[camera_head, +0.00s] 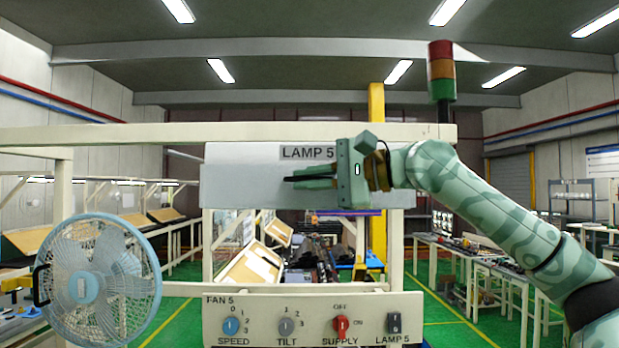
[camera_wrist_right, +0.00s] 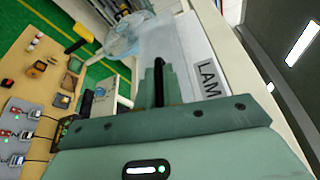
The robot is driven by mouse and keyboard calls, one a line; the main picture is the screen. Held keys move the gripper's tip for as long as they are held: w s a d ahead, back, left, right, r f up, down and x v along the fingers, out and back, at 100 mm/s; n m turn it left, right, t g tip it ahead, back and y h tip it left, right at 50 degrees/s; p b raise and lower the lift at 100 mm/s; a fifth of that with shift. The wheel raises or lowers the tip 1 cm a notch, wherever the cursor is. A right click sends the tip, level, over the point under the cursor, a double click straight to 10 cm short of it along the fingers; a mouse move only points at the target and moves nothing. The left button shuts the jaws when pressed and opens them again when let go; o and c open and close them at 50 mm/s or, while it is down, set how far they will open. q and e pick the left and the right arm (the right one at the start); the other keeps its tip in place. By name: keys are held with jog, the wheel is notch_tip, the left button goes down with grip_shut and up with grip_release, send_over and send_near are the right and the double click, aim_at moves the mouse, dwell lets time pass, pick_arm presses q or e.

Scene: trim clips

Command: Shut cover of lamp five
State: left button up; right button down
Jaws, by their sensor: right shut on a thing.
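The cover of lamp five (camera_head: 240,182) is a wide, pale grey panel under the frame's top beam, and the LAMP 5 label (camera_head: 307,153) sits at its upper edge. In the right wrist view the cover (camera_wrist_right: 172,48) looks pale and partly see-through. My right gripper (camera_head: 297,178) comes in from the right, in front of the panel. Its fingers (camera_wrist_right: 158,82) are shut with a dark strip between them, apparently part of the cover; the exact grip spot is hidden. The gripper body hides part of the panel's right half. My left gripper is not in view.
A blue fan (camera_head: 98,275) stands at the lower left. Below is a control panel (camera_head: 270,306) with knobs, a red supply switch (camera_head: 341,326) and a lamp switch (camera_head: 394,323). A signal tower (camera_head: 441,70) stands on the beam's right end. Workbenches stand behind.

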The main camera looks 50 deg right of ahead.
jog(key=c, duration=1.5)
grip_release()
jog(key=shift+w+d, duration=0.1)
jog(key=b+v, duration=0.6)
jog(key=v, duration=1)
